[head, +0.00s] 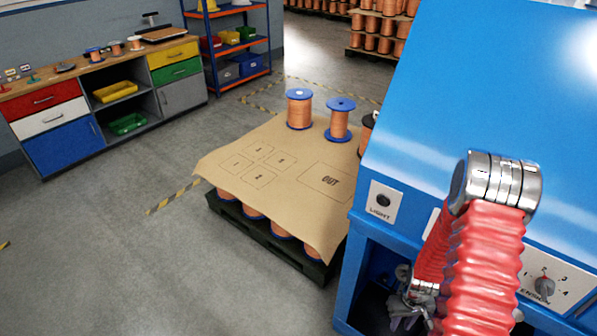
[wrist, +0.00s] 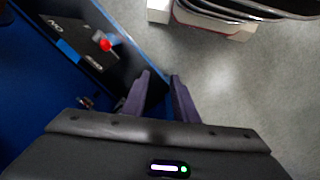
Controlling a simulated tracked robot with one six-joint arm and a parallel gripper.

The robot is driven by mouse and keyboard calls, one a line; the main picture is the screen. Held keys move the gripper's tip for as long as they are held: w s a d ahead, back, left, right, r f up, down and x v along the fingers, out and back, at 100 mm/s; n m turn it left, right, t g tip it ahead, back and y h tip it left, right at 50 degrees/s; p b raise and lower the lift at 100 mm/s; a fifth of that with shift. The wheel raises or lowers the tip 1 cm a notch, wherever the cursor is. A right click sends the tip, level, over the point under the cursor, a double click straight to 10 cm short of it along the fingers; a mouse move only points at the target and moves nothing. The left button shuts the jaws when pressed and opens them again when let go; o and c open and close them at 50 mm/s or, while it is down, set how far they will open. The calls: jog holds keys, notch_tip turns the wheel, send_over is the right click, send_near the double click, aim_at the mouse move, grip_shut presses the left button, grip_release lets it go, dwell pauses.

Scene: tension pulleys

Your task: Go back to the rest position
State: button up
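My gripper (wrist: 160,76) shows in the wrist view with its two dark fingers apart and nothing between them. The fingertips stand in front of grey floor, beside the edge of a dark panel (wrist: 72,40) on a blue machine.
A blue machine (head: 440,95) with a dial (head: 544,287) stands close at right. Copper spools (head: 299,108) stand on a cardboard-covered pallet (head: 240,172). A workbench (head: 85,75) and a shelf (head: 228,50) are behind. Floor at left (head: 90,235) is free. White-red boxes (wrist: 205,20) lie beyond the fingers.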

jog(key=s+a+r+t, duration=0.2)
jog(key=a+r, duration=0.3)
jog(key=r, duration=1.1)
jog(key=s+a+r+t, duration=0.2)
jog(key=s+a+r, duration=0.3)
jog(key=r, duration=1.1)
jog(key=s+a+r+t, duration=0.1)
jog(key=s+a+r, duration=0.3)
jog(key=r, duration=1.3)
jog(key=shift+s+a+t, duration=0.2)
jog(key=shift+a+t, duration=0.2)
jog(key=shift+a, duration=0.8)
